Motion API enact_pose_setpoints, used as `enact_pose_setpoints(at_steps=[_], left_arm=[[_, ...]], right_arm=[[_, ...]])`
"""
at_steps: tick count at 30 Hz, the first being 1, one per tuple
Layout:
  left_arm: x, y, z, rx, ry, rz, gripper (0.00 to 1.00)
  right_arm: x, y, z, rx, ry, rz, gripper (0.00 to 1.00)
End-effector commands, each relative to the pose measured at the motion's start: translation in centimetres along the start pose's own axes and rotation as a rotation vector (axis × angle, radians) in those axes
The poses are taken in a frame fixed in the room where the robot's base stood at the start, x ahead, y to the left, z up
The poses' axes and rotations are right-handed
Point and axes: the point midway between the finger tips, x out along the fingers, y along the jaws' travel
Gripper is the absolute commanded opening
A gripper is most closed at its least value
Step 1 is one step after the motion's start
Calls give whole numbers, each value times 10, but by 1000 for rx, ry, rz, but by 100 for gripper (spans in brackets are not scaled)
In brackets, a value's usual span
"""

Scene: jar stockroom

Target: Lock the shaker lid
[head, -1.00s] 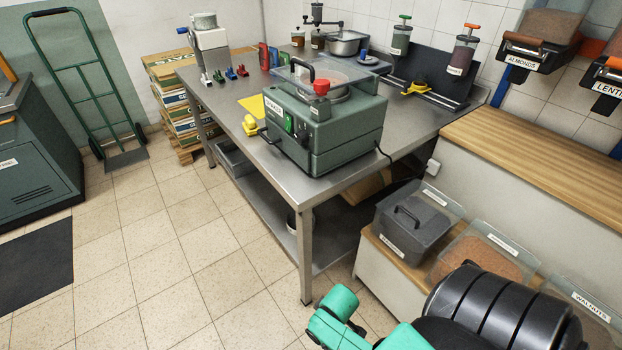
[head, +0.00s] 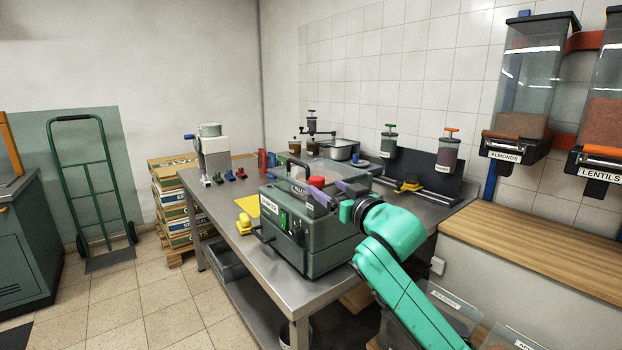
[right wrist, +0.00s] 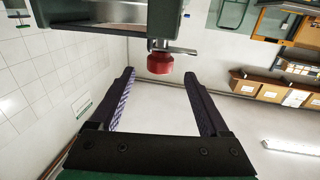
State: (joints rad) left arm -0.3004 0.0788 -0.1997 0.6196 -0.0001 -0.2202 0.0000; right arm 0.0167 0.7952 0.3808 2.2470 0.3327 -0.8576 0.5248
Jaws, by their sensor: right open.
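The shaker (head: 325,255) is a grey-green machine on the steel table, with a label and a green switch on its front. Its clear lid (head: 345,172) lies flat on top, with a black handle. A red knob (head: 317,182) stands at the lid's front edge; in the right wrist view the red knob (right wrist: 160,64) sits on a metal lever. My right gripper (head: 323,189) is open, its purple fingers close to the knob. In the right wrist view the knob lies just beyond and between the fingertips (right wrist: 160,73), apparently untouched. My left gripper is out of view.
The steel table (head: 225,195) also holds a yellow part (head: 244,222) at its left edge, a grey-white device (head: 212,155) and a black rack (head: 440,178) with jars. A wooden counter (head: 520,205) is at right, under dispensers.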

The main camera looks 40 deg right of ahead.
Motion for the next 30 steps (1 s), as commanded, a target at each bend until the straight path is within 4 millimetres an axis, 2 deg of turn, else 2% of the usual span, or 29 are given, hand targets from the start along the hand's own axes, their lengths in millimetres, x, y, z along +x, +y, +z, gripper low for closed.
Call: enact_pose_setpoints(at_steps=[3, 9, 13, 20, 21, 23, 24, 27, 30], left_arm=[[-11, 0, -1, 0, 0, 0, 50], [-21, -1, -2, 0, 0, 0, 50], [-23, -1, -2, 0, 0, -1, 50], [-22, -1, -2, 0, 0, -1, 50], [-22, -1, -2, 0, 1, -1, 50], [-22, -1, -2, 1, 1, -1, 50], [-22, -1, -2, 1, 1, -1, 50], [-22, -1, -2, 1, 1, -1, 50], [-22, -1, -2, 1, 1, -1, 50]], right_arm=[[33, 1, -5, 0, 0, 2, 79], [78, 1, -3, 1, -1, 3, 79], [91, 0, 0, 0, -2, 1, 79], [92, 0, 2, -1, -3, 1, 79], [92, 0, 2, -1, -3, 1, 72], [92, 0, 2, -1, -3, 1, 49], [92, 0, 2, -2, -3, 1, 33], [92, 0, 2, -2, -3, 1, 0], [92, 0, 2, -2, -3, 2, 0]])
